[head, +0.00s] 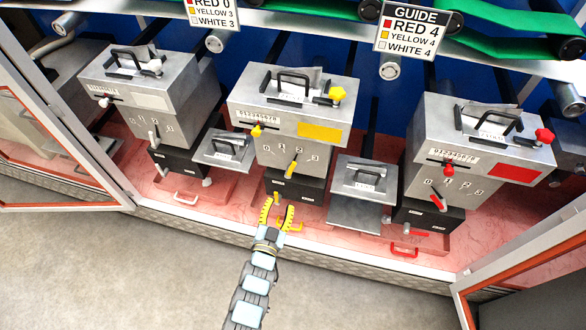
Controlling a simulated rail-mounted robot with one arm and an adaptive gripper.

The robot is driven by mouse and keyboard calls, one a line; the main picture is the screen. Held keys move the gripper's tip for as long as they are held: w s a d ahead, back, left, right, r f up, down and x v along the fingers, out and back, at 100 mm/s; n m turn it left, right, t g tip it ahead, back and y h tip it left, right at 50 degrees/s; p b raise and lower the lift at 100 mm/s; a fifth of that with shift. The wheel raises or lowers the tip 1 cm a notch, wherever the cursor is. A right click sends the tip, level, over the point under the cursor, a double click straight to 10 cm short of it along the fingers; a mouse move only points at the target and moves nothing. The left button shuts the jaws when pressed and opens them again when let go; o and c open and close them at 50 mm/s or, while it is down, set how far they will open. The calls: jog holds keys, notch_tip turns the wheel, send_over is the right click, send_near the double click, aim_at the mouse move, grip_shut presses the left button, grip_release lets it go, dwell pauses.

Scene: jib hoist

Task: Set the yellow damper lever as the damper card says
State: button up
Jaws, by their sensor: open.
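The middle grey machine (285,115) carries yellow parts. A yellow lever (291,170) sits on its lower front, by a scale marked 0 to 3; its exact setting is too small to tell. A yellow slider (257,130) and a yellow star knob (337,94) are higher up. One card (211,12), its heading cut off, reads RED 0, YELLOW 3, WHITE 3. The other card (411,30) is headed GUIDE and reads RED 4, YELLOW 4, WHITE 4. My gripper (277,211) is open and empty, below the yellow lever, before the black box (296,190).
Similar machines with white parts (152,95) and red parts (478,140) stand either side. Smaller grey boxes (225,147) (364,178) fill the gaps. A yellow drawer handle (296,226) is beside my gripper. Open door frames flank the cabinet; the floor (160,265) in front is clear.

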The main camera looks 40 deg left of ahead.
aim_at(291, 169)
jog(key=b+x, duration=0.2)
jog(key=x, duration=1.2)
jog(key=shift+w+a+f+b, duration=0.1)
jog(key=shift+w+b, duration=0.2)
jog(key=shift+b, duration=0.05)
grip_shut()
